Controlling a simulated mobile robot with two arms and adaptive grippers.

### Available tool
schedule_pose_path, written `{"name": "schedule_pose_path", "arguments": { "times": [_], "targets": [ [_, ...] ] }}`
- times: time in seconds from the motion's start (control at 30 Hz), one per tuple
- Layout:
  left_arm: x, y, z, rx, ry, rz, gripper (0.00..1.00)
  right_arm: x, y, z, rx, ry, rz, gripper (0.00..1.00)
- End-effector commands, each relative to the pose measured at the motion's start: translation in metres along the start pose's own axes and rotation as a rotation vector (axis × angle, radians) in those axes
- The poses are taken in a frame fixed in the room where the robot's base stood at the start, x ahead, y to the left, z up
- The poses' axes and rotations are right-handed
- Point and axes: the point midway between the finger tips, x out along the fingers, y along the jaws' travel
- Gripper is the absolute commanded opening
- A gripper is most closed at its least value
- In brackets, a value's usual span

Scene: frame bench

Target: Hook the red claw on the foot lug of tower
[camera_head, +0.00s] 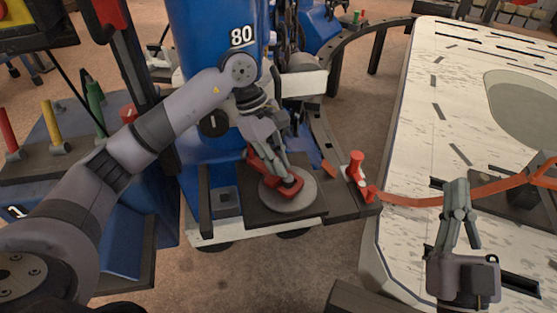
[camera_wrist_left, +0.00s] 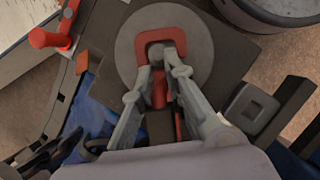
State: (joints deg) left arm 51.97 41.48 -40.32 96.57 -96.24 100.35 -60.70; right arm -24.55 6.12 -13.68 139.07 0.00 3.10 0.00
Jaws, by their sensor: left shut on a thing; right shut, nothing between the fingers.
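The blue tower (camera_head: 212,60) marked 80 stands at the centre back. My left gripper (camera_head: 280,168) is shut on a red C-shaped piece (camera_head: 254,166), which looks like the claw. The piece is over a round grey disc (camera_head: 307,196) at the tower's foot; the left wrist view also shows it (camera_wrist_left: 173,36) over the disc (camera_wrist_left: 203,60). I cannot tell whether it touches the disc, and the fingers partly hide it. I cannot make out which part is the lug. My right gripper (camera_head: 457,188) is shut and empty, upright by the orange strap.
Another red piece with an upright grip (camera_head: 355,167) stands on the dark foot beam, at the orange strap's (camera_head: 415,201) left end. A white panel (camera_head: 405,245) fills the right. Yellow, green and red handles (camera_head: 55,125) stand on a blue bench at left. Floor in front is clear.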

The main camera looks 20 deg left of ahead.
Motion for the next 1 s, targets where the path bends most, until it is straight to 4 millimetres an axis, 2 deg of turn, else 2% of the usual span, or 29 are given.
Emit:
{"name": "schedule_pose_path", "arguments": {
  "times": [0.27, 0.3, 0.63, 0.9, 1.0],
  "targets": [
    [-0.0012, 0.0006, 0.0005, 0.001, -0.001, 0.003, 0.00, 0.0002, -0.0001, -0.0009, 0.000, 0.003, 0.000, 0.00],
    [-0.0012, 0.0006, 0.0005, 0.001, -0.001, 0.003, 0.14, 0.0002, -0.0001, -0.0008, 0.000, 0.003, 0.000, 0.00],
    [-0.0005, 0.0003, 0.0001, 0.000, 0.000, 0.002, 0.36, 0.0001, -0.0001, -0.0006, 0.000, 0.003, 0.000, 0.00],
    [0.0007, -0.0004, -0.0006, -0.001, 0.001, -0.002, 0.36, 0.0000, 0.0000, -0.0004, 0.000, 0.003, 0.000, 0.00],
    [-0.0059, 0.0004, -0.0006, -0.001, 0.001, 0.001, 0.36, 0.0000, 0.0001, -0.0007, 0.000, 0.003, 0.000, 0.00]
  ]
}}
